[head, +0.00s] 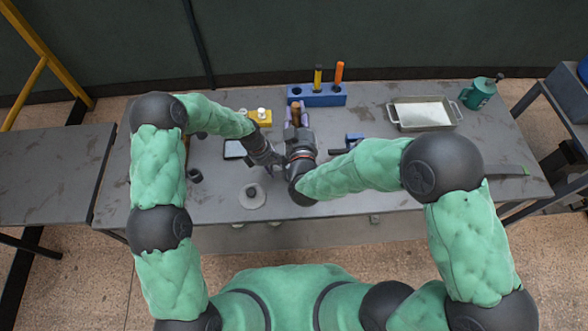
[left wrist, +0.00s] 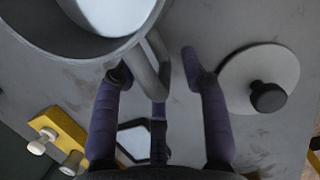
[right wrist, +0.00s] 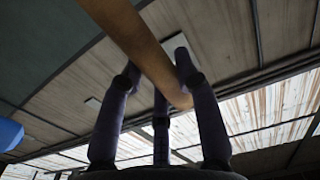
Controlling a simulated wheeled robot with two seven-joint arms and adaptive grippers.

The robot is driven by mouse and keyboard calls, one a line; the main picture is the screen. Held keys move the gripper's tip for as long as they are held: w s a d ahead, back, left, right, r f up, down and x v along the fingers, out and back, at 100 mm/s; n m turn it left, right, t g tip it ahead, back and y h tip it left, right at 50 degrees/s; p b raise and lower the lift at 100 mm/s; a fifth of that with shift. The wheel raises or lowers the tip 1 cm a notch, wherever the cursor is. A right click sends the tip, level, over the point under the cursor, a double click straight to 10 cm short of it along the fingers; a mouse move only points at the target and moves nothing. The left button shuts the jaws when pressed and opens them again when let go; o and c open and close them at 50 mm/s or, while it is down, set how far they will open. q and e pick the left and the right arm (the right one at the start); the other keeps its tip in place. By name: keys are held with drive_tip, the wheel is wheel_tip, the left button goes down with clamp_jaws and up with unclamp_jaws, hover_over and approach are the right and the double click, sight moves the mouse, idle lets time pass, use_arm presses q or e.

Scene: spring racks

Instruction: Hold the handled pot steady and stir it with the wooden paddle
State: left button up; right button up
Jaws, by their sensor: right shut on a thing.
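The grey pot (left wrist: 95,42) shows at the upper left of the left wrist view, with a pale inside and a looped handle (left wrist: 152,62). In the head view my arms hide it. My left gripper (head: 276,167) is open, with its fingertips (left wrist: 155,66) on either side of the handle; I cannot tell whether they touch it. The brown wooden paddle (head: 296,108) is in my right gripper (head: 297,114). In the right wrist view the paddle (right wrist: 140,40) runs between the shut fingers. I cannot see whether its far end is in the pot.
A round lid with a black knob (head: 252,196) lies near the table's front edge.

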use_arm(q)
drive_tip(key=v, duration=1.2)
